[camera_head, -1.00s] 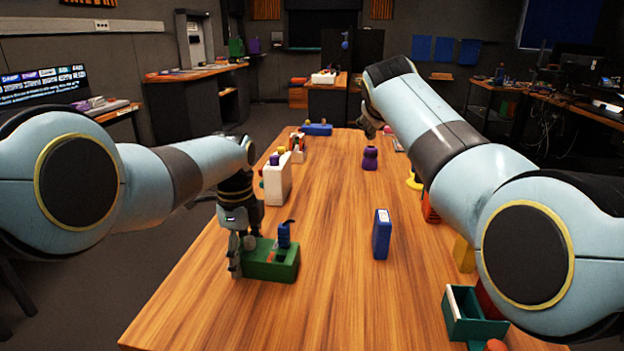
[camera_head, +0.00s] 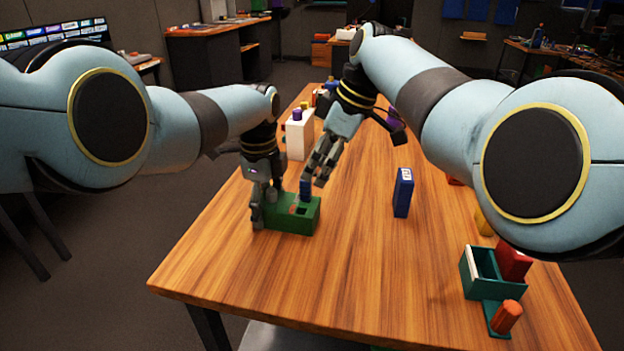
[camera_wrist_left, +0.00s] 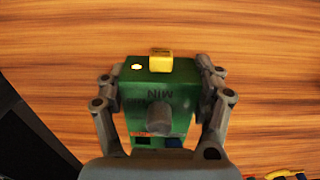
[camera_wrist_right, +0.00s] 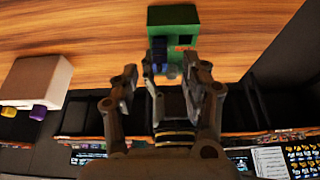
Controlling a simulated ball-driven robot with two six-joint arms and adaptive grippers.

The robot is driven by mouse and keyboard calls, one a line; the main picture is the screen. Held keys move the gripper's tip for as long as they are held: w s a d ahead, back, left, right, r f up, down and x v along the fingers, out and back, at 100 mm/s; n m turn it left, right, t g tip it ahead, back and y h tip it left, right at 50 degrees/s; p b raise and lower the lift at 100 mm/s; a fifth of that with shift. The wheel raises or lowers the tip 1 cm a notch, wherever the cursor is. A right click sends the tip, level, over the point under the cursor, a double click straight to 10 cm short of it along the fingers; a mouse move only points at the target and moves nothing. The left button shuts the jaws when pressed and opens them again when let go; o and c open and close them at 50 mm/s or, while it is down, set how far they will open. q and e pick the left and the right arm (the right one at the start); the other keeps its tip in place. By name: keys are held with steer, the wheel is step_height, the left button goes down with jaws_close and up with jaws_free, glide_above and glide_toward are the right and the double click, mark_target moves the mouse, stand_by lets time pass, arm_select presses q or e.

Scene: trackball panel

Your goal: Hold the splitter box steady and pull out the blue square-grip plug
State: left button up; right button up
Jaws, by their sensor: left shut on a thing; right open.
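The green splitter box (camera_head: 296,224) sits on the wooden table, left of the middle. My left gripper (camera_head: 266,208) is shut on it; in the left wrist view its fingers straddle the box (camera_wrist_left: 150,75), with a yellow part (camera_wrist_left: 160,60) and a grey knob (camera_wrist_left: 157,117) on it. The blue plug (camera_head: 305,188) stands up from the box's right part in the head view. My right gripper (camera_head: 320,172) is open just above and right of the plug. In the right wrist view the plug (camera_wrist_right: 160,52) shows just beyond the fingertips, partly hidden.
A blue upright box (camera_head: 403,193) stands to the right. A white box (camera_head: 298,140) with a purple top stands behind the splitter box. A teal tray (camera_head: 482,275) with red and orange pieces sits at the front right. The table's front middle is clear.

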mark_target(310, 199)
steer(key=shift+x, duration=2.65)
jaws_close()
